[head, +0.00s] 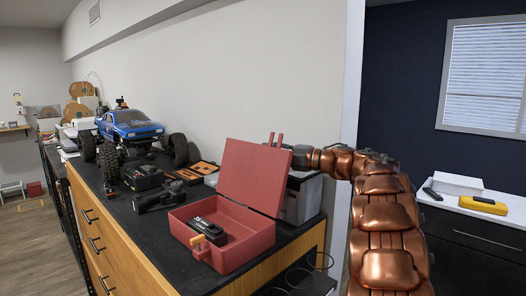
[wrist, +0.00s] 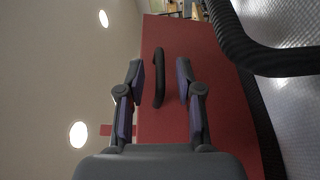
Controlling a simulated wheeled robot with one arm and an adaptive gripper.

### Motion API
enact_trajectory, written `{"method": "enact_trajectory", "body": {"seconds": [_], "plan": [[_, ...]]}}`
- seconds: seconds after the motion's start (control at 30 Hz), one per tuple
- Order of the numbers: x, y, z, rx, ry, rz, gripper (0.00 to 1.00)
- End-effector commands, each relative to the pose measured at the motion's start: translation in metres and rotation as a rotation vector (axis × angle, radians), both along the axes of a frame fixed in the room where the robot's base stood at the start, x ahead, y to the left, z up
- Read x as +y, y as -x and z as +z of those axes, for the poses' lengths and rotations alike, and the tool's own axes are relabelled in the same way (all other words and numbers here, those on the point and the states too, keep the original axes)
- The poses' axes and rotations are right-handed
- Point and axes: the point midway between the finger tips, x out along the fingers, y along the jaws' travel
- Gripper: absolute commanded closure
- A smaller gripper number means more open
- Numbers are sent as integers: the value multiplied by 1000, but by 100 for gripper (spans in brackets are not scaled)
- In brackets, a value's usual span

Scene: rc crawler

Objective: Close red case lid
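The red case (head: 222,240) sits on the black counter top with its lid (head: 253,175) standing open, tilted back.
A blue truck (head: 132,125) with big black wheels, a black charger-like box (head: 143,177) and orange-black parts (head: 195,172) stand left of the case. The wall is close behind. A thick black cable (wrist: 245,45) shows beside the lid in the wrist view.

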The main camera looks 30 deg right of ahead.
Motion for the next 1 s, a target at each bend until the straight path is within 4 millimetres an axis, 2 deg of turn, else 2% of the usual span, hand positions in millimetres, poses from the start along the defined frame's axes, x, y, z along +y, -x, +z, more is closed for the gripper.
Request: {"method": "enact_trajectory", "body": {"seconds": [0.2,0.57,0.9,1.0], "plan": [[10,-16,1,0,0,-4,65],[11,-19,0,0,0,-6,66],[11,-19,0,0,0,-7,100],[11,-19,0,1,0,-6,100]]}}
